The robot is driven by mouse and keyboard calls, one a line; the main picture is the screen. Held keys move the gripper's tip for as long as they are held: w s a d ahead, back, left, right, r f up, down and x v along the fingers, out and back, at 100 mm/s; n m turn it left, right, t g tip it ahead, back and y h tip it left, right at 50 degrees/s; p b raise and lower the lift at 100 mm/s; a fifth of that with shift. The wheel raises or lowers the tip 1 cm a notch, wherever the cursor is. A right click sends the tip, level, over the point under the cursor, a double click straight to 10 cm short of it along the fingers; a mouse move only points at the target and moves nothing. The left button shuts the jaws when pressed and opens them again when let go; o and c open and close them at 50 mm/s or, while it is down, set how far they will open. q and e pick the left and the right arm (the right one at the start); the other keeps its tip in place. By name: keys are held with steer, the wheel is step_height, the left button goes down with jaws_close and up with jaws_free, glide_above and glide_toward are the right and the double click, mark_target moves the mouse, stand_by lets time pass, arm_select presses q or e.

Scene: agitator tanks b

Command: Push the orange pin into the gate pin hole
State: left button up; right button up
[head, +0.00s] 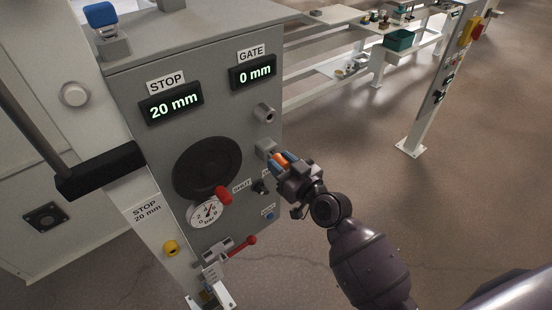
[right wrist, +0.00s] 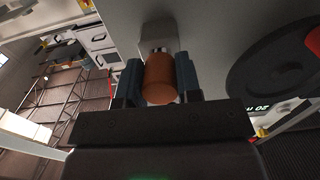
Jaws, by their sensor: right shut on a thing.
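The orange pin (head: 281,158) is between the blue fingertips of my right gripper (head: 284,161), which is shut on it in front of the grey control box. In the right wrist view the pin's orange head (right wrist: 160,79) sits between both fingers (right wrist: 159,80). Its far end meets a grey metal block (right wrist: 157,42) on the panel, which also shows in the head view (head: 265,148); how deep the pin sits is hidden. Another grey block with a dark round hole (head: 265,113) is just above. The GATE display (head: 253,72) reads 0 mm. My left gripper is out of view.
The control box (head: 190,62) carries a STOP display (head: 172,104) reading 20 mm, a black handwheel (head: 207,166) with a red knob, a pressure gauge (head: 206,212) and a red lever (head: 240,246). A white shelf unit stands behind.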

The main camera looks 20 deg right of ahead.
mark_target(286, 168)
jaws_close()
steer(key=shift+v, duration=2.55)
